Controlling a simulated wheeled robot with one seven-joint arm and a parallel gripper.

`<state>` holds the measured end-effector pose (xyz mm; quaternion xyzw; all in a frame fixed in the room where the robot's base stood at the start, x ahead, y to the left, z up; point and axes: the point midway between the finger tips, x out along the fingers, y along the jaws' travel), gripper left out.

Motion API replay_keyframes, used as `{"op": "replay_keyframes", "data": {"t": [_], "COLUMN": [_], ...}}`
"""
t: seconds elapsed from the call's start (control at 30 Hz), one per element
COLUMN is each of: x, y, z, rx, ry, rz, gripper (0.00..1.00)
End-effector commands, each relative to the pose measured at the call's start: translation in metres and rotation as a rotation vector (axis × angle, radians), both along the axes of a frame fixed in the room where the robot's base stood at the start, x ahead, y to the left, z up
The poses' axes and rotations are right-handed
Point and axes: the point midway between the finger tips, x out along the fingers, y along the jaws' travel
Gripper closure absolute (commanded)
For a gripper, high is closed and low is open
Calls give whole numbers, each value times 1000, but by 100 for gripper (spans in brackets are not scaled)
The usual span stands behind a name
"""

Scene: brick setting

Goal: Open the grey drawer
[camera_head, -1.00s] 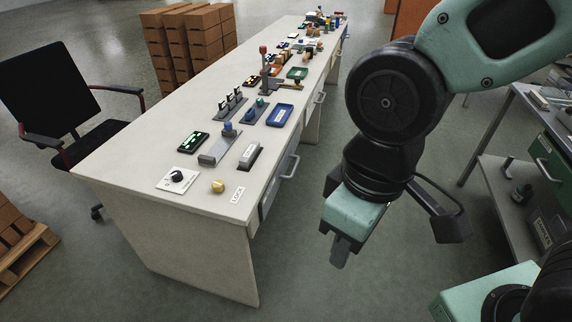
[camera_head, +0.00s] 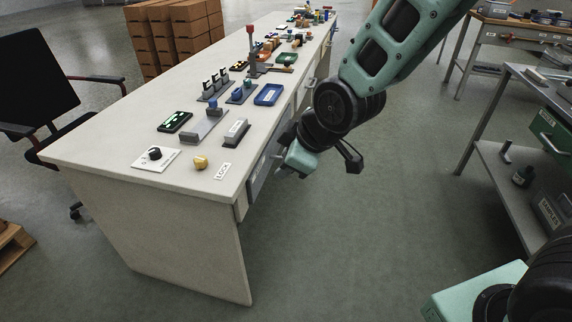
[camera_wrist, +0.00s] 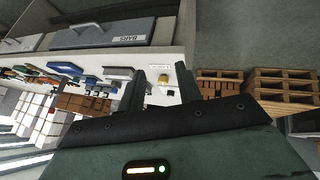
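The grey drawer (camera_head: 257,178) is in the near end of the long pale desk's right side. Its front looks flush with the desk, partly hidden by my gripper. In the wrist view a grey drawer front (camera_wrist: 105,33) with a label reading "BARS" shows at the upper left. My gripper (camera_head: 281,172) is beside the drawer front, close to the desk edge. In the wrist view its two dark fingers (camera_wrist: 161,86) stand apart with nothing between them.
A grey shelf unit with a green drawer (camera_head: 550,130) stands at the right. The floor between is clear. An office chair (camera_head: 40,85) stands at the left.

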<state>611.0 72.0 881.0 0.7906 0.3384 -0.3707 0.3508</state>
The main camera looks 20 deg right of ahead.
Motion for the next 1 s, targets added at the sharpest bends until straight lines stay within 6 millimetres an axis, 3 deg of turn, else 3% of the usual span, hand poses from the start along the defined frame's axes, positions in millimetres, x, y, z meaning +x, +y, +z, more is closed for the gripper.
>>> {"op": "replay_keyframes", "data": {"t": [0.03, 0.3, 0.5, 0.73, 1.0], "x": [24, 132, 178, 195, 213], "y": [-8, -64, -111, -140, -138], "z": [-40, -134, -192, -217, -218], "rx": [-18, -221, -452, -628, -654], "ry": [-74, -532, -831, -1018, -1048], "rz": [28, 203, 316, 389, 399], "gripper": [66, 66, 66, 66, 66]}}
